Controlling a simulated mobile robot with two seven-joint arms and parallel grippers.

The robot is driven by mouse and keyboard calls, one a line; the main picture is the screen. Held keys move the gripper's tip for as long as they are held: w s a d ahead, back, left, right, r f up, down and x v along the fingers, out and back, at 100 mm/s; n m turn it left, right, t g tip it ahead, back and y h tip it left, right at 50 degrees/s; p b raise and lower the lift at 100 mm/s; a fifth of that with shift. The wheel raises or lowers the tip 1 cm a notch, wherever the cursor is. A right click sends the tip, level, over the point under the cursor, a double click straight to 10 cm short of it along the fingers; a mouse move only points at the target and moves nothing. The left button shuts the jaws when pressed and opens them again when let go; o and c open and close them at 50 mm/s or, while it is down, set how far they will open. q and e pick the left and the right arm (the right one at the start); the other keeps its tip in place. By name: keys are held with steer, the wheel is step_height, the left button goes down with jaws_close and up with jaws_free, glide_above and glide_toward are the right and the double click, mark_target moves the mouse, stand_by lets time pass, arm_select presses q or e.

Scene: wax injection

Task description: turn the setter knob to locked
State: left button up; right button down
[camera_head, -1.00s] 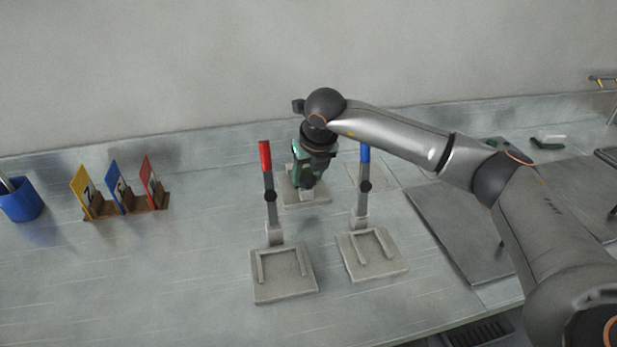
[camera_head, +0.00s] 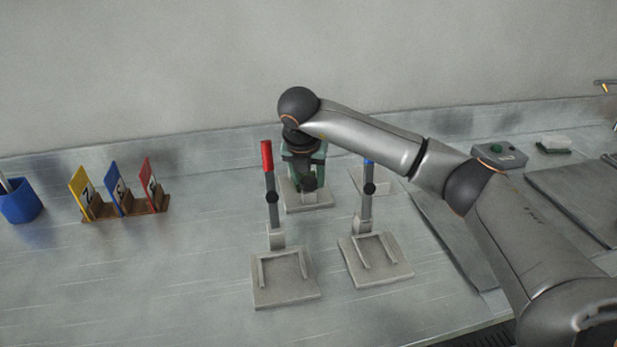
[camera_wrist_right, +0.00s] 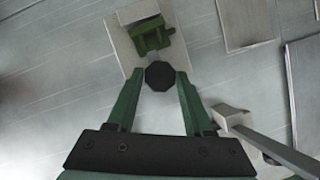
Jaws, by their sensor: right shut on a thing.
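The setter knob is a dark faceted knob (camera_wrist_right: 160,75), which sits between the green fingertips of my right gripper (camera_wrist_right: 158,84) in the right wrist view. The gripper is shut on it. In the head view my right gripper (camera_head: 304,168) reaches down over the setter's pale base plate (camera_head: 318,203) at the back of the bench and hides much of the setter. A green part (camera_wrist_right: 151,35) stands on the plate just beyond the knob. The knob's marking cannot be read. My left gripper is not in view.
A red-handled lever (camera_head: 267,160) and a blue-tipped lever (camera_head: 367,200) stand on pale fixtures in front. Numbered cards (camera_head: 118,190) and a blue cup (camera_head: 20,202) are at left.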

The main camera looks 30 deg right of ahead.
steer(key=shift+f, duration=0.1)
steer(key=shift+c, duration=1.5)
jaws_free()
steer(key=shift+r, duration=0.2)
steer(key=v, duration=1.2)
steer(key=shift+r, duration=0.2)
